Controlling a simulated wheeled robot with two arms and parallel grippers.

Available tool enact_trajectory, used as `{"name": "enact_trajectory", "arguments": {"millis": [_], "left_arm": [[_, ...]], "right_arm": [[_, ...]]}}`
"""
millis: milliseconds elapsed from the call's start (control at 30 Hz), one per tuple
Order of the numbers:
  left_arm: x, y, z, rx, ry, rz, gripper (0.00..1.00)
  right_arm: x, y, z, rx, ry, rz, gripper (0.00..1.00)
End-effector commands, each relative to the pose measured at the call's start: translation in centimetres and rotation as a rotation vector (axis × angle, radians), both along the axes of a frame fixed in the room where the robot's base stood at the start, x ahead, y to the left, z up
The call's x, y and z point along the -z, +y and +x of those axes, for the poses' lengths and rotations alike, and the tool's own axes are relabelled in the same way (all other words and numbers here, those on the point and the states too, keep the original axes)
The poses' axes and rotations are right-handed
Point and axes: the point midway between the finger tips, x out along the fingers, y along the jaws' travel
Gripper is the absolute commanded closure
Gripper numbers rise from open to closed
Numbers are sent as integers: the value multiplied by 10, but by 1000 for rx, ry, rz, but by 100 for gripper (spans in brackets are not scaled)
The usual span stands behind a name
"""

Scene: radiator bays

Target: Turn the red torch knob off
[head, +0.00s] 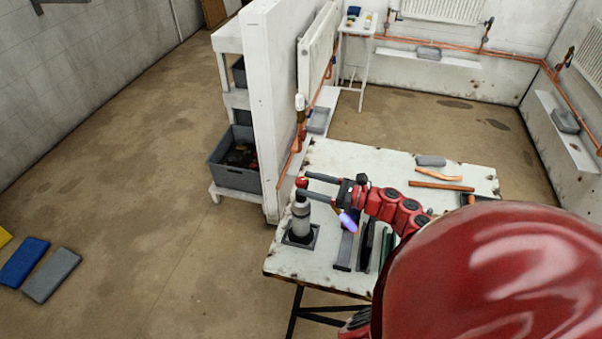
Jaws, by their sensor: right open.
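The torch (301,216) is a grey canister standing upright in a square dark holder (315,240) at the left end of the workbench. Its red knob (301,182) is at the top. A blue-violet flame (348,222) shows to the right of the canister, at a brass-coloured tip. My right gripper (307,184) reaches in from the right with its fingers apart and pointing left. The knob is at the fingertips, in line with the gap between them. I cannot tell whether the fingers touch it. My left gripper is out of view.
The white workbench (345,157) also bears copper pipes (441,186), a grey block (430,160) and dark bars (366,245) near the flame. A white partition (262,110) stands behind the torch, with a shelf and grey crate (233,178) left of it.

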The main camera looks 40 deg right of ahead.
Motion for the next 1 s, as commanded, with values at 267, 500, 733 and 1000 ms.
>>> {"name": "enact_trajectory", "arguments": {"millis": [267, 500, 733, 1000], "left_arm": [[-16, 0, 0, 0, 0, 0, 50], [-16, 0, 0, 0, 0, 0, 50], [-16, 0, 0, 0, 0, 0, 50], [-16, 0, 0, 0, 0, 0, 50]], "right_arm": [[0, 17, 23, 0, 0, 0, 30], [1, 17, 24, 1, 1, -1, 30], [1, 17, 24, 1, 1, -1, 62], [1, 17, 24, 1, 1, -1, 100]]}}
